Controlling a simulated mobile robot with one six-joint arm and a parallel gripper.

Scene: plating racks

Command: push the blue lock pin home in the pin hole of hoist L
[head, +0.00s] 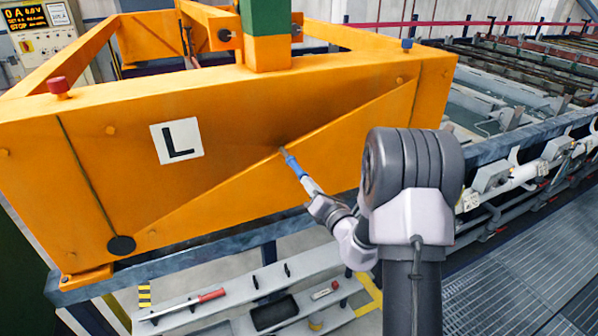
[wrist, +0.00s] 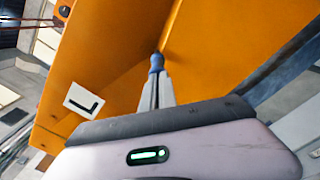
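Hoist L (head: 225,115) is a large orange beam with a white "L" plate (head: 176,141), and its orange face fills much of the wrist view (wrist: 105,60). The blue lock pin (head: 292,164) is at the end of my gripper (head: 309,185), its tip at the orange face near the diagonal ridge. In the wrist view the blue pin (wrist: 156,62) sits between the closed-together fingertips of my gripper (wrist: 155,82). The pin hole is not visible; the pin tip covers that spot. I cannot tell how deep the pin sits.
A red knob (head: 58,86) and a small blue knob (head: 407,44) stand on the beam's top. A shelf with tools (head: 250,300) is below. Tanks and rails (head: 520,90) lie right, beside a grated walkway (head: 520,285).

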